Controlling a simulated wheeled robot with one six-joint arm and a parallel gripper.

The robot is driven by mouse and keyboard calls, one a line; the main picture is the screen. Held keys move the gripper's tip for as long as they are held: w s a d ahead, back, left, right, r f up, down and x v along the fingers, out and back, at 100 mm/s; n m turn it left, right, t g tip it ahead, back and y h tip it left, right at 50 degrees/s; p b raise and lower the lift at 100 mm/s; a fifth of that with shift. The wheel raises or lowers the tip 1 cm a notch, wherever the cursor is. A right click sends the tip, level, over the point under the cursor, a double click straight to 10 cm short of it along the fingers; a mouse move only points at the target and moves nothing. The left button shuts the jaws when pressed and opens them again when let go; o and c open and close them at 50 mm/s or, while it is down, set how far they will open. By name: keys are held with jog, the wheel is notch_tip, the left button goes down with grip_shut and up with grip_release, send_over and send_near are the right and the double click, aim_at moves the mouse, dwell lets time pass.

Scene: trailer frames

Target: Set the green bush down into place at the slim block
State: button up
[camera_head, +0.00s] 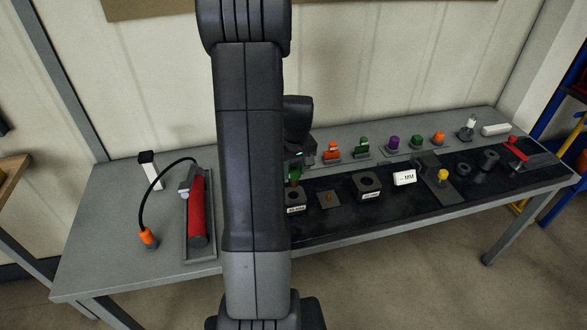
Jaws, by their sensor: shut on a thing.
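My gripper (295,166) is partly hidden behind my own arm, which crosses the middle of the view. It is shut on the green bush (295,174), of which only a small part shows. The bush is directly above or at the top of a dark block with a white label (295,201), seemingly the slim block. The left side of that block is hidden by my arm. I cannot tell whether bush and block touch.
To the right stand a small plate with an orange pin (328,199) and a wider labelled block with a hole (367,184). Orange, green and purple parts line the back. A red extinguisher-like cylinder (197,210) lies left on the grey table (110,225).

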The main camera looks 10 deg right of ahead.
aim_at(293, 184)
jog(key=shift+f, duration=0.15)
jog(key=shift+f+b, duration=2.75)
jog(key=shift+f, duration=0.25)
jog(key=o, duration=1.1)
jog(key=shift+r, duration=0.15)
jog(key=r, duration=0.4)
jog(key=s+r, duration=0.1)
jog(key=r, duration=0.8)
jog(key=shift+s+d+r+b, duration=0.2)
jog(key=shift+s+r+b, duration=0.05)
jog(key=shift+s+b, duration=0.05)
